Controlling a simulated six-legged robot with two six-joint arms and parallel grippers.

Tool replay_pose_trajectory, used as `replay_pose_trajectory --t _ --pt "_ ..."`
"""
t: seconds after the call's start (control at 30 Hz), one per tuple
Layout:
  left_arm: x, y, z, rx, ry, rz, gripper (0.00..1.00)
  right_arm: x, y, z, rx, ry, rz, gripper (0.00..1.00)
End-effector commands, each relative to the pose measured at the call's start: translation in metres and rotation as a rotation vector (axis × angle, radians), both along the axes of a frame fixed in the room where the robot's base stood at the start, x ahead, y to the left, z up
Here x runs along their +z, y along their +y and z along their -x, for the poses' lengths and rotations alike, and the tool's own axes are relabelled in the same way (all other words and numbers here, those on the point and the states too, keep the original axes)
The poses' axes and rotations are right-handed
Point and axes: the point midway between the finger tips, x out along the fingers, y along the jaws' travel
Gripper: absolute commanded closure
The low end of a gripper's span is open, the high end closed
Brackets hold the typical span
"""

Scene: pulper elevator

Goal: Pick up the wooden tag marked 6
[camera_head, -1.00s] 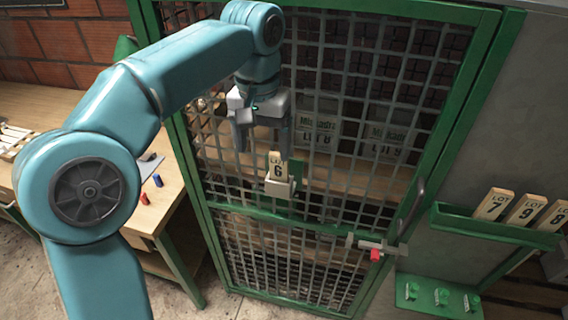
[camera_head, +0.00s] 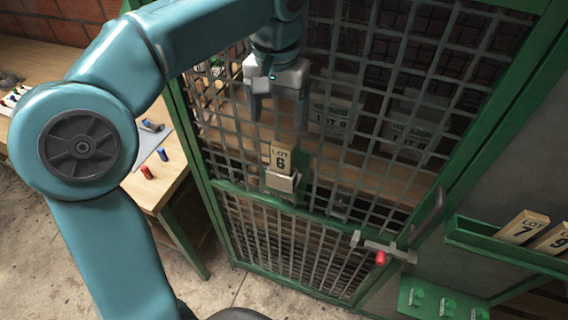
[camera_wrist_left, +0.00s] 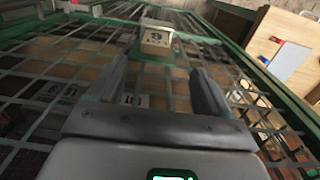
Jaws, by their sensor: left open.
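The wooden tag marked 6 (camera_head: 281,158) stands upright in a small pale holder (camera_head: 283,182) on the green-framed mesh door. In the left wrist view the tag (camera_wrist_left: 156,38) lies ahead of the fingers, near the middle of the picture. My left gripper (camera_head: 277,112) is open and empty, with its fingers pointing down just above the tag. The fingers look apart from the tag. In the left wrist view the two fingers of my left gripper (camera_wrist_left: 160,82) are spread wide. My right gripper is not in view.
The mesh door (camera_head: 285,245) has a latch with a red part (camera_head: 381,258). A green rack (camera_head: 500,248) at right holds tags marked 7 (camera_head: 522,227) and 9 (camera_head: 556,238). A wooden table (camera_head: 150,190) with small coloured cylinders stands at left. Sacks show behind the mesh.

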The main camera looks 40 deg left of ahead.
Motion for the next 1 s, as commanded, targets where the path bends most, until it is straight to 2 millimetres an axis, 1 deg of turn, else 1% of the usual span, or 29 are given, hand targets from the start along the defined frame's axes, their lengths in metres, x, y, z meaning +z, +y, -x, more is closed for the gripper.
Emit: replay_pose_trajectory --t 0.03,0.1,0.2,0.3,0.47,0.6,0.7,0.8,1.0 --pt "-0.015 0.000 0.002 0.000 0.004 0.000 0.21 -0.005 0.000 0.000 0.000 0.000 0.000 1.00" --pt "-0.031 0.000 0.002 0.001 0.003 0.000 0.21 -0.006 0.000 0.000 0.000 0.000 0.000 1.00" --pt "-0.048 -0.001 0.002 0.000 0.002 0.000 0.21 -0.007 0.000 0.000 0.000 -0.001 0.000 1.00" --pt "-0.059 -0.001 0.001 0.001 0.001 0.001 0.21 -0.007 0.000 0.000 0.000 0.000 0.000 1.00" --pt "-0.070 -0.003 0.000 0.000 0.002 0.000 0.21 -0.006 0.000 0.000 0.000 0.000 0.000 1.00" --pt "-0.092 -0.008 0.000 -0.002 0.004 0.001 0.21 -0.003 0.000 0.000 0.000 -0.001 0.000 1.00" --pt "-0.107 -0.008 -0.001 0.000 0.003 0.001 0.21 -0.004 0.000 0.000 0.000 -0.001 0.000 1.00" --pt "-0.114 -0.008 -0.002 0.000 0.000 0.000 0.21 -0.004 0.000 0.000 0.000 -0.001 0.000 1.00" --pt "-0.115 -0.008 -0.002 0.000 -0.001 0.001 0.21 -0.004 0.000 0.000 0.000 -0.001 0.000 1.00"
